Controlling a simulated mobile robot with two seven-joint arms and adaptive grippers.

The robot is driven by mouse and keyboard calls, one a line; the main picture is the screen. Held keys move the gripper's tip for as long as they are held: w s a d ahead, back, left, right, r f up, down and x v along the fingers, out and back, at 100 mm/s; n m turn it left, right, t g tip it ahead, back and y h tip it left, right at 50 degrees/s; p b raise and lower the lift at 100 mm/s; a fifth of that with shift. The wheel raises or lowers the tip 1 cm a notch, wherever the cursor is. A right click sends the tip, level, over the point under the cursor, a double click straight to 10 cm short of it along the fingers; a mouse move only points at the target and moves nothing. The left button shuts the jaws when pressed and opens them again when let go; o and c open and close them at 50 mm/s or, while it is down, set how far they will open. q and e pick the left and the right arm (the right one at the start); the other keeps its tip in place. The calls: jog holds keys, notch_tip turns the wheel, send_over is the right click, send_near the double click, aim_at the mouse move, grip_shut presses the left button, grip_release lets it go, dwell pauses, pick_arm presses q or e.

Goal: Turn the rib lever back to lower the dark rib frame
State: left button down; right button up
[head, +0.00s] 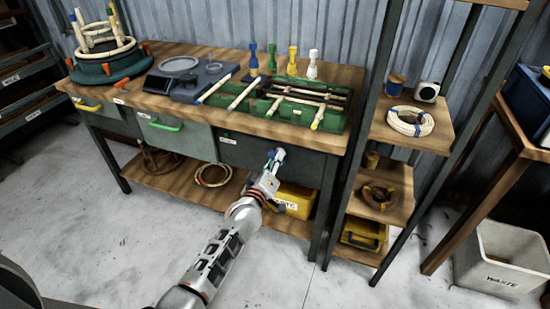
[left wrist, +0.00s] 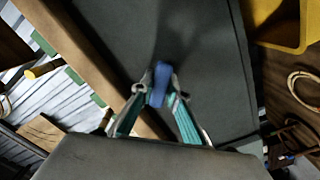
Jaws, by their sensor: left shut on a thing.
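My left gripper (head: 274,158) is in front of the dark right-hand drawer front (head: 240,152) under the bench top. In the left wrist view its fingers (left wrist: 159,88) are shut on a small blue piece (left wrist: 159,84), which looks like a drawer handle. A round dark green fixture (head: 108,66) with upright rattan stakes and orange parts stands at the left end of the bench. I cannot tell for sure which part is the rib lever. A green rack (head: 330,121) with dark bars and rattan strips lies at the right end. My right gripper is out of view.
The wooden bench (head: 215,118) also holds a grey device (head: 180,80) and several coloured pegs. Other drawers have a yellow handle (head: 88,107) and a green handle (head: 165,126). A yellow bin (head: 295,200) is below. Shelves stand on the right; floor in front is clear.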

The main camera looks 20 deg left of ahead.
pick_arm(q)
jog(key=shift+r+n, duration=0.2)
jog(key=shift+n, duration=0.7)
jog(key=n+p, duration=0.1)
jog(key=n, duration=0.1)
jog(key=shift+f+n, duration=0.1)
jog(key=shift+n, duration=2)
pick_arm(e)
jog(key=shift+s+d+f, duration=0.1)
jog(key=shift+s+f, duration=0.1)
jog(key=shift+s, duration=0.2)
pick_arm(q)
jog(key=shift+n, duration=0.3)
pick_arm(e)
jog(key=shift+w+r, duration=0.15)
pick_arm(q)
jog(key=c, duration=2)
grip_release()
jog(key=shift+f, duration=0.1)
jog(key=shift+o, duration=0.2)
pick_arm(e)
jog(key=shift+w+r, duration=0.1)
